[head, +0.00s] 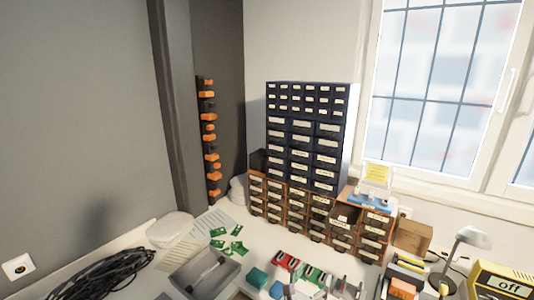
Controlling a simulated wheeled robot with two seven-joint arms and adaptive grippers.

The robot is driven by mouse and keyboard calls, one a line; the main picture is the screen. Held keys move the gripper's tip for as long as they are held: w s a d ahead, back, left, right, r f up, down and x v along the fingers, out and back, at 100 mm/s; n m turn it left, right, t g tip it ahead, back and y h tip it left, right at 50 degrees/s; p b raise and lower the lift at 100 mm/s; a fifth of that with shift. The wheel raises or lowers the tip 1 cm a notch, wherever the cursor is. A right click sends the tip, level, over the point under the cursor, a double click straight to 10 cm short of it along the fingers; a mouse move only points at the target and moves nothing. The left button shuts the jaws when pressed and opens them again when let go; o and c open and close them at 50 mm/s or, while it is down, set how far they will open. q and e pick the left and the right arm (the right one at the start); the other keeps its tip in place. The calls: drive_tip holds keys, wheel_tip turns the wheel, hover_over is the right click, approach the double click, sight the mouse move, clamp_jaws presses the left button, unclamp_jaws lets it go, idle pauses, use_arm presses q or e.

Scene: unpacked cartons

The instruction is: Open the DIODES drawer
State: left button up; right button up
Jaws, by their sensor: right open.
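A low orange-brown drawer cabinet (295,208) stands on the desk against the back wall. Its small dark drawers carry white labels too small to read, so I cannot tell which one is DIODES. One drawer (343,217) right of the middle seems to stick out from the front. My left gripper is not in view.
A grey tray (204,272), green circuit boards (229,246) and a black cable coil (104,274) lie at left. Red and green parts (300,273) lie in front of the cabinets. A lamp (467,240), a cardboard box (411,236) and a yellow device (503,284) stand at right.

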drive_tip(key=s+d+f+m+g+y, duration=0.3)
drive_tip(key=s+d+f+m+g, duration=0.7)
drive_tip(key=m, duration=0.5)
drive_tip(key=s+a+m+g+y, duration=0.1)
drive_tip(key=s+a+m+y, duration=0.1)
drive_tip(key=s+m+y, duration=0.8)
drive_tip(key=s+f+m+g+h, duration=0.1)
drive_tip(key=s+f, duration=0.2)
drive_tip(key=f, duration=1.4)
drive_tip(key=s+f+m+g+h, duration=0.15)
drive_tip(key=s+f, duration=0.25)
drive_tip(key=f, duration=1.3)
drive_tip(key=s+d+f, duration=0.2)
drive_tip(key=s+f, duration=0.7)
drive_tip(key=s, duration=0.2)
drive_tip(key=s+d+f, duration=0.2)
drive_tip(key=s+f, duration=0.8)
drive_tip(key=s, duration=0.1)
drive_tip(key=shift+d+f+n, duration=0.25)
drive_tip(key=shift+n, duration=0.1)
